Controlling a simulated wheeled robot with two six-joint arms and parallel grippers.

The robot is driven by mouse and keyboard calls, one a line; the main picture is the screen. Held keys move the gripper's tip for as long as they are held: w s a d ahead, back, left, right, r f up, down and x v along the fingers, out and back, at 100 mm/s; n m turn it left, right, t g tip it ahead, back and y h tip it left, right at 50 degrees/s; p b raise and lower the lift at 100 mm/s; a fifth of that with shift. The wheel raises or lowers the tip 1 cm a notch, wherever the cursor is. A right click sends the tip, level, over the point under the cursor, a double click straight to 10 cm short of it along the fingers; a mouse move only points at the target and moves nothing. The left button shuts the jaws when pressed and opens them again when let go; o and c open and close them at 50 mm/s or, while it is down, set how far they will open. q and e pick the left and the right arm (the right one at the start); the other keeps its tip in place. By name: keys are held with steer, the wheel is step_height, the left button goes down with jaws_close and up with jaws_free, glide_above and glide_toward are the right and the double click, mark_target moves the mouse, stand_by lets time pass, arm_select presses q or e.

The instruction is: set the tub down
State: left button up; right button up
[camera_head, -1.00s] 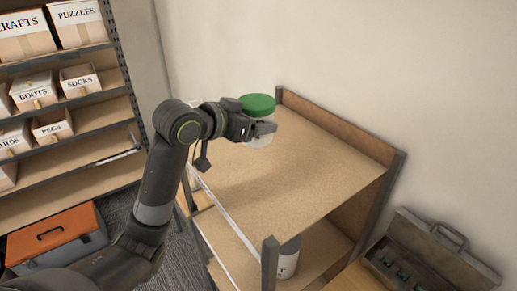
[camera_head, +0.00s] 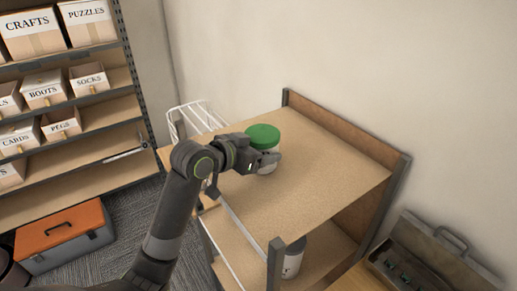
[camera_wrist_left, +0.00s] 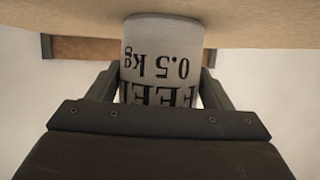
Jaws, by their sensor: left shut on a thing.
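The tub (camera_head: 264,138) is white with a green lid and stands upright at the top board (camera_head: 310,172) of the shelf unit, near its back left. My left gripper (camera_head: 268,160) is shut on its side. In the left wrist view the tub (camera_wrist_left: 163,62) is upside down in the picture, with the lettering "0.5 kg" and part of "FEED", between the two fingers (camera_wrist_left: 160,92). Its base meets or nearly meets the board (camera_wrist_left: 260,18); I cannot tell whether it bears weight. My right gripper is not in view.
The top board is otherwise clear. A raised back panel (camera_head: 345,133) edges it. Another tub (camera_head: 292,262) stands on the lower shelf. A white wire rack (camera_head: 195,120) is behind left. An orange toolbox (camera_head: 62,235) and an open grey case (camera_head: 425,255) flank the unit.

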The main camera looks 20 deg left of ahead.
arm_select(q)
steer(key=o, duration=1.1)
steer(key=shift+c, duration=0.2)
steer(key=shift+o, duration=1.4)
steer(key=shift+s, duration=0.1)
steer(key=shift+r, duration=0.15)
steer(key=b+v, duration=0.1)
steer(key=v, duration=0.9)
steer(key=shift+a, duration=0.1)
steer(key=shift+v, duration=0.95)
